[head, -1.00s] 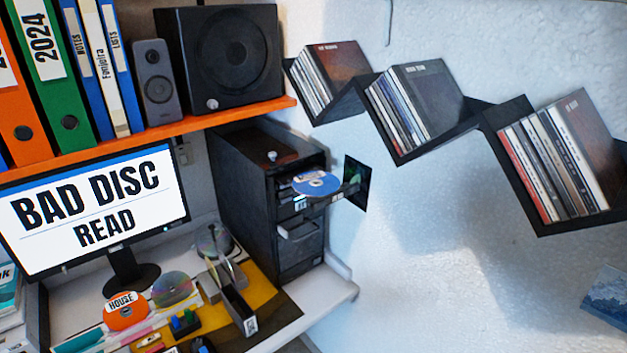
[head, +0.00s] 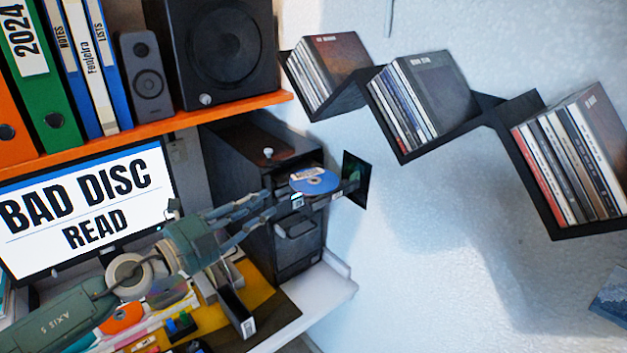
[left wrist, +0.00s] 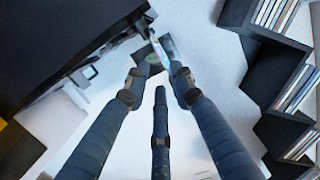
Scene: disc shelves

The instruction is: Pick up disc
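A blue disc (head: 314,181) with a white label lies on the pulled-out drive tray (head: 340,190) of the black computer tower (head: 262,225). My left gripper (head: 268,203) comes in from the left, its fingers spread and pointing at the tray, just left of the disc. In the left wrist view the fingers of this gripper (left wrist: 160,80) stand apart with nothing clearly held between them. The disc is hard to make out there. My right gripper is not in view.
The monitor (head: 85,205) reads "BAD DISC READ". Zigzag black wall shelves (head: 480,120) hold several disc cases at the right. An orange shelf (head: 150,130) with a speaker (head: 225,50) runs above the desk.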

